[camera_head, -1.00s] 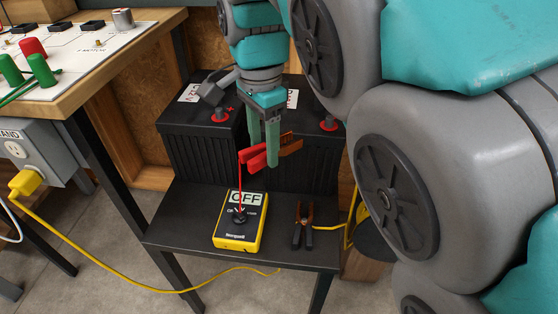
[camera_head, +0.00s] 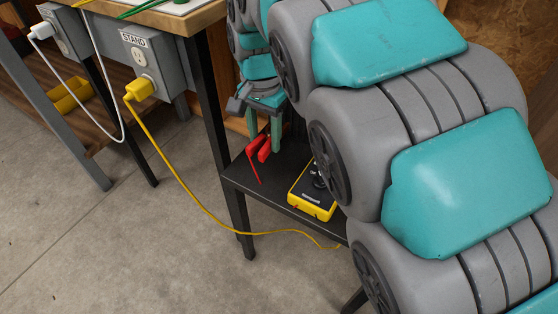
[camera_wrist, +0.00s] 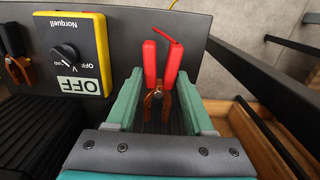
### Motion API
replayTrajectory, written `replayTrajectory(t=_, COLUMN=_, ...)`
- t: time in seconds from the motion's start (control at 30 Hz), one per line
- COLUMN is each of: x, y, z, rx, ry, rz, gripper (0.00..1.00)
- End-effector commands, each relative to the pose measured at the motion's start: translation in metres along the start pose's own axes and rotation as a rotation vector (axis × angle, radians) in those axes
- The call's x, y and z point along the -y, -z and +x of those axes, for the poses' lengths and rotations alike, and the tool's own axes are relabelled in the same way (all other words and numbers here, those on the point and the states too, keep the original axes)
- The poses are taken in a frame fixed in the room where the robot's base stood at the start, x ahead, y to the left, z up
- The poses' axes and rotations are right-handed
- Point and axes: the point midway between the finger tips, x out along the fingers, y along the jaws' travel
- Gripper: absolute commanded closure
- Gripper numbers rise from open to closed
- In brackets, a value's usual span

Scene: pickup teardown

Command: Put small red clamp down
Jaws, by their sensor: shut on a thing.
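The small red clamp (camera_head: 253,149) has red handles and copper-coloured jaws. It is between the green fingers of my gripper (camera_head: 265,143), over the left end of the black shelf (camera_head: 289,167). In the wrist view the clamp (camera_wrist: 171,66) lies between the two fingers of my gripper (camera_wrist: 159,74), handles pointing away. A red lead hangs from it in the head view. I cannot tell whether the clamp touches the shelf. The yellow and black tester (camera_head: 313,192) stands on the shelf to the right of the clamp; its OFF label shows in the wrist view (camera_wrist: 78,85).
A black clamp with copper jaws (camera_wrist: 17,65) lies beyond the tester. A black ribbed battery (camera_wrist: 35,130) is beside the gripper. The yellow cable (camera_head: 190,197) runs from the grey STAND outlet box (camera_head: 138,60) across the floor. A wooden frame (camera_wrist: 240,125) borders the shelf.

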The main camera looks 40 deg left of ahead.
Motion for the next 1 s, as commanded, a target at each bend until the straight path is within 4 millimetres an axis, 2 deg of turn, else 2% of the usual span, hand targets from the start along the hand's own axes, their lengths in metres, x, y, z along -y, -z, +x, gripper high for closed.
replayTrajectory(t=0.03, x=-0.001, y=-0.002, z=0.011, rx=0.005, ry=-0.005, rz=0.0, gripper=1.0)
replayTrajectory(t=0.1, x=-0.001, y=-0.002, z=0.019, rx=0.005, ry=-0.005, rz=0.0, gripper=1.0)
replayTrajectory(t=0.27, x=-0.001, y=-0.001, z=0.033, rx=0.001, ry=-0.002, rz=0.001, gripper=1.0)
replayTrajectory(t=0.5, x=-0.001, y=-0.001, z=0.063, rx=0.001, ry=-0.003, rz=0.001, gripper=1.0)
replayTrajectory(t=0.9, x=-0.001, y=-0.001, z=0.069, rx=0.001, ry=-0.003, rz=0.002, gripper=1.0)
replayTrajectory(t=0.93, x=-0.001, y=-0.001, z=0.068, rx=0.001, ry=-0.003, rz=0.001, gripper=0.44)
replayTrajectory(t=1.0, x=-0.001, y=-0.001, z=0.068, rx=0.001, ry=-0.002, rz=0.001, gripper=0.36)
